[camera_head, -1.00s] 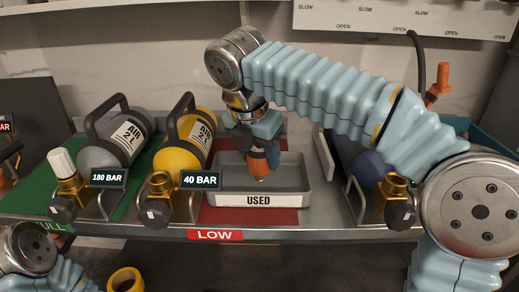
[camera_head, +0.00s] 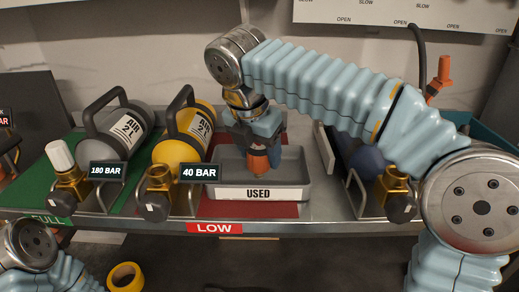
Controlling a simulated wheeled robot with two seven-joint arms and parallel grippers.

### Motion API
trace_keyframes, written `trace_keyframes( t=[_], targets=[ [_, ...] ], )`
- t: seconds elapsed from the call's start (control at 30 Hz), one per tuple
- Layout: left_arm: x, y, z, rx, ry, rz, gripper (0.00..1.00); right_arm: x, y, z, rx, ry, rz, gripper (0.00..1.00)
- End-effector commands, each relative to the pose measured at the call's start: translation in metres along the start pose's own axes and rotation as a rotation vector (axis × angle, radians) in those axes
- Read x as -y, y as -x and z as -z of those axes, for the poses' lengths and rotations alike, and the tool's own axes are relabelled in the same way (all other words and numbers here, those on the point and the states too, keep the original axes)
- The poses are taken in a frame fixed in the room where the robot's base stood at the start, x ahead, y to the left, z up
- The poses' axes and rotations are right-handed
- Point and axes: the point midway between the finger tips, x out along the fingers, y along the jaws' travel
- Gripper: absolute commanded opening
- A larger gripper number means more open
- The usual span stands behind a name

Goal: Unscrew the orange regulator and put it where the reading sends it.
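The orange regulator (camera_head: 258,164) is between the fingers of my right gripper (camera_head: 263,150), low over the grey tray (camera_head: 302,190) labelled USED. The gripper points down and looks shut on it; fingers partly hide it. I cannot tell whether the regulator touches the tray floor. The yellow cylinder (camera_head: 178,152) lies left of the tray with a bare brass valve (camera_head: 158,179) and a sign reading 40 BAR (camera_head: 199,173). My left arm shows at the lower left, but its gripper is out of view.
A grey cylinder (camera_head: 113,140) with a white-capped valve and a 180 BAR sign (camera_head: 107,170) lies on the green FULL strip. The tray stands on the red LOW strip (camera_head: 222,209). Another brass valve (camera_head: 397,186) is at right. A yellow tape roll (camera_head: 125,278) lies below.

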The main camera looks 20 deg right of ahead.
Motion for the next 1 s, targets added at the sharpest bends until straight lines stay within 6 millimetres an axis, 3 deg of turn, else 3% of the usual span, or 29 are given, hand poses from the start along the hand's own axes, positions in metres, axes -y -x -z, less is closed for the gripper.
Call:
trace_keyframes(
  t=[0.03, 0.13, 0.47, 0.57, 0.87, 1.0],
  targets=[
    [0.0, 0.0, 0.0, 0.0, 0.0, 0.0, 0.76, 0.0, 0.0, 0.0, 0.0, 0.0, 0.0, 0.68],
    [0.0, 0.0, 0.0, 0.0, 0.0, 0.0, 0.76, 0.0, 0.0, 0.0, 0.0, 0.0, 0.0, 0.83],
    [-0.001, 0.001, 0.0, 0.0, 0.0, 0.0, 0.76, 0.0, 0.004, 0.0, -0.001, 0.0, 0.001, 0.83],
    [-0.002, 0.005, 0.0, 0.0, 0.0, 0.0, 0.76, -0.001, 0.016, 0.0, 0.0, 0.001, -0.001, 0.83],
    [-0.012, 0.029, 0.0, 0.002, -0.003, -0.002, 0.76, -0.001, 0.092, -0.001, -0.001, 0.001, -0.003, 0.83],
    [-0.012, 0.028, 0.0, 0.003, -0.004, -0.003, 0.76, -0.002, 0.117, 0.0, 0.0, 0.001, -0.002, 0.83]
  ],
)
